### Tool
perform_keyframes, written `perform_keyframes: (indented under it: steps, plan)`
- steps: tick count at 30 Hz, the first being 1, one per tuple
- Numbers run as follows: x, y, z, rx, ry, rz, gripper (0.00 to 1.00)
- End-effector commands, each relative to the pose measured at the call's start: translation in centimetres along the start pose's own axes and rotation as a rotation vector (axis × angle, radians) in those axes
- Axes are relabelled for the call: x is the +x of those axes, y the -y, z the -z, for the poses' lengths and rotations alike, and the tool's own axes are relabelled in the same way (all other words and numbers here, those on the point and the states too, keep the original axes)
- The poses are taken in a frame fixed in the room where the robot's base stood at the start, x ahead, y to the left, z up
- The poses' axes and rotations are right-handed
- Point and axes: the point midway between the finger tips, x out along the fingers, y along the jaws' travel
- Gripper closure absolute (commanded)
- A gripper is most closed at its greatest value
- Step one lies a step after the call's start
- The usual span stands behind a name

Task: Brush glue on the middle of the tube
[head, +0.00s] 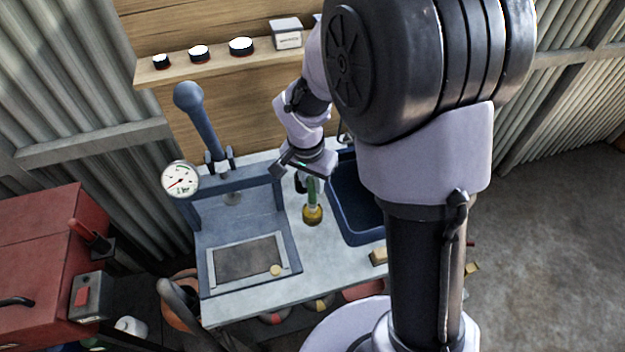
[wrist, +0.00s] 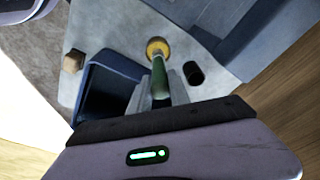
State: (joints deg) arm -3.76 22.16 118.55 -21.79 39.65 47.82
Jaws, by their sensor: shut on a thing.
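My gripper (head: 311,178) is over the bench, shut on the green handle of a brush (head: 311,190). In the wrist view my gripper's grey fingers (wrist: 157,88) are at this handle (wrist: 161,78). The brush's lower end meets a round yellow pot (head: 312,214), also seen in the wrist view (wrist: 158,47); the bristles are hidden. The pot stands on the bench between the blue press and the blue bin. A flat dark brown rectangle (head: 245,258), possibly the tube, lies on the press's base; I cannot tell for sure.
The blue press (head: 203,267) with gauge and lever stands left of the pot. A small yellow disc (head: 275,270) lies on its base. The blue bin (head: 352,222) is right, a wooden block (head: 378,256) in front of it. A black cylinder (wrist: 193,73) stands near the handle.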

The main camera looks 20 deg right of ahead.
Motion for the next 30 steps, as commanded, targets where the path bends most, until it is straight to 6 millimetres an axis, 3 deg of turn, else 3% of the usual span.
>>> perform_keyframes:
  steps: [30]
  plan:
    - [0.93,0.0,-0.14,0.0,0.0,0.0,1.0]
